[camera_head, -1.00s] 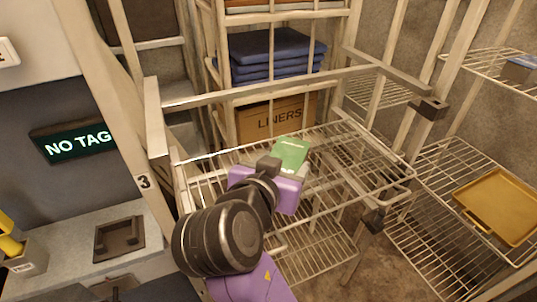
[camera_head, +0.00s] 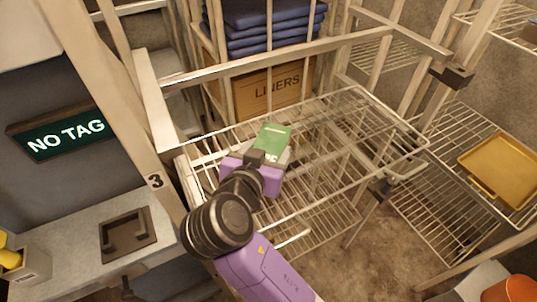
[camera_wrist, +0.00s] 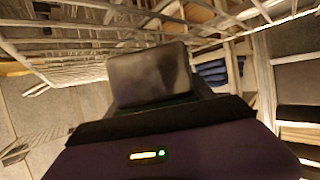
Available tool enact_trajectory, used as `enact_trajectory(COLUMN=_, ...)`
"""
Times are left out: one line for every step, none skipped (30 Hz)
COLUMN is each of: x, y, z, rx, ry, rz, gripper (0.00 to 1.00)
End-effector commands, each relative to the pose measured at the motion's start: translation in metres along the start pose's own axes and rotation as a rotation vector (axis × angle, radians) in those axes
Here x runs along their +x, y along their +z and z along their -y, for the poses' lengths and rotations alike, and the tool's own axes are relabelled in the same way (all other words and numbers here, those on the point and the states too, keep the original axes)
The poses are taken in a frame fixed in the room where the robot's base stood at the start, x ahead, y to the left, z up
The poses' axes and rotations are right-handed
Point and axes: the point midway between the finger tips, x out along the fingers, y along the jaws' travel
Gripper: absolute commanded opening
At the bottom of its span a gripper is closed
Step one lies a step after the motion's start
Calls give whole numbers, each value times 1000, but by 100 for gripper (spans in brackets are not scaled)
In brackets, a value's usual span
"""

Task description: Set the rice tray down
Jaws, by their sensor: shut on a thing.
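The rice tray is a small pack with a green label (camera_head: 272,137) and pale lettering. In the head view it is at the far end of my gripper (camera_head: 262,158), over the left part of a wire shelf (camera_head: 340,140). My gripper is shut on it, though the fingers are mostly hidden behind the purple hand. In the wrist view a grey, blurred face of the tray (camera_wrist: 150,75) fills the middle, just beyond the dark gripper edge. I cannot tell whether the tray touches the wires.
The wire shelf looks bare to the right. A cream rail (camera_head: 270,62) runs behind it, with a LINERS box (camera_head: 275,92) and folded blue cloths (camera_head: 268,28) beyond. A yellow tray (camera_head: 500,170) lies on another rack at right. A post marked 3 (camera_head: 155,181) stands at left.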

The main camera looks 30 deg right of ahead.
Motion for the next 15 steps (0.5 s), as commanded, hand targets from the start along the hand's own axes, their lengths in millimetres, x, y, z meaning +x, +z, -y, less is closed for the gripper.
enact_trajectory(x=3, y=7, z=0, rx=-3, ry=0, rz=-1, gripper=4)
enact_trajectory(x=4, y=10, z=0, rx=-3, ry=1, rz=-1, gripper=4)
enact_trajectory(x=6, y=14, z=0, rx=-2, ry=0, rz=-1, gripper=4)
enact_trajectory(x=6, y=16, z=0, rx=-1, ry=0, rz=-1, gripper=4)
enact_trajectory(x=7, y=17, z=0, rx=0, ry=0, rz=-1, gripper=4)
enact_trajectory(x=7, y=18, z=0, rx=0, ry=-1, rz=-2, gripper=4)
enact_trajectory(x=7, y=18, z=0, rx=1, ry=-1, rz=-2, gripper=4)
enact_trajectory(x=7, y=18, z=0, rx=1, ry=-1, rz=-2, gripper=4)
enact_trajectory(x=7, y=18, z=0, rx=2, ry=-1, rz=-2, gripper=4)
enact_trajectory(x=7, y=18, z=0, rx=2, ry=-1, rz=-2, gripper=4)
enact_trajectory(x=7, y=18, z=0, rx=2, ry=-1, rz=-2, gripper=4)
enact_trajectory(x=7, y=18, z=0, rx=2, ry=-1, rz=-2, gripper=4)
enact_trajectory(x=8, y=18, z=0, rx=2, ry=-1, rz=-2, gripper=4)
enact_trajectory(x=8, y=19, z=0, rx=1, ry=-1, rz=-2, gripper=4)
enact_trajectory(x=8, y=20, z=0, rx=1, ry=-1, rz=-2, gripper=4)
